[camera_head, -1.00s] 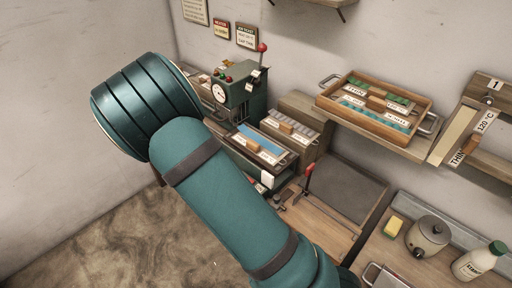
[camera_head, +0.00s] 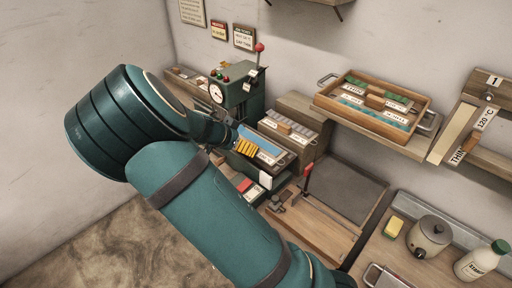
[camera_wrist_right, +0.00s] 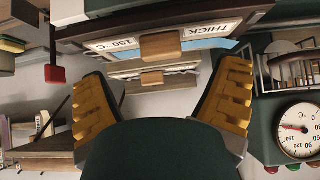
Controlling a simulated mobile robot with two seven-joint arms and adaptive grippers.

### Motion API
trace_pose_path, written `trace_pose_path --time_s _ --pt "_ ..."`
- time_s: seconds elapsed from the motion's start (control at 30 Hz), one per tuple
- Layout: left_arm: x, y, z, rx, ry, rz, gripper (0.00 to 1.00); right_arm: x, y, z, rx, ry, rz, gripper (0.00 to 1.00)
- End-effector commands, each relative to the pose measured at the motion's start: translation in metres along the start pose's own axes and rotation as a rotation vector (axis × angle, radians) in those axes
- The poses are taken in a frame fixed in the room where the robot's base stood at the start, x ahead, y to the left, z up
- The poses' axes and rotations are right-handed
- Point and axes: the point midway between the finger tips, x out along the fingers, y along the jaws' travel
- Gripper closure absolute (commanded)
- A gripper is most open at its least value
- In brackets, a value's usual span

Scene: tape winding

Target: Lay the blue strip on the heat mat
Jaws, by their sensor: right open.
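A blue strip (camera_head: 264,140) lies in a dark drawer-like tray beside the green gauge machine. My right gripper (camera_head: 246,147) has yellow fingers at the near left side of this tray. In the right wrist view the fingers (camera_wrist_right: 163,98) are spread apart with nothing between them, facing the knob. A dark grey mat (camera_head: 347,184) lies on the bench to the right; I cannot tell whether it is the heat mat. My left gripper is not in view.
The green machine (camera_head: 236,92) with a dial and red-knobbed lever stands just behind the gripper. A red-handled lever (camera_head: 307,176) rises beside the grey mat. A wooden tray (camera_head: 425,101) of strips sits on the shelf. A pot (camera_head: 428,237) and bottle (camera_head: 481,261) stand at right.

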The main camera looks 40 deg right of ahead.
Motion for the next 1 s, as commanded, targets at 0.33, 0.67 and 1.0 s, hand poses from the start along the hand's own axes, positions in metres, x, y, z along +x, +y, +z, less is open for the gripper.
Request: trace_pose_path --time_s 0.33,0.67,1.0 --pt "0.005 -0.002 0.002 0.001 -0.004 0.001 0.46 0.039 -0.001 -0.003 0.001 0.0 0.003 0.11" --pt "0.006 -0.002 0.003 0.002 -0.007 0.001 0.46 0.055 -0.001 -0.003 0.0 -0.001 0.0 0.11" --pt "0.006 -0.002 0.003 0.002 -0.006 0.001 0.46 0.054 -0.001 -0.003 0.0 -0.001 0.0 0.87"
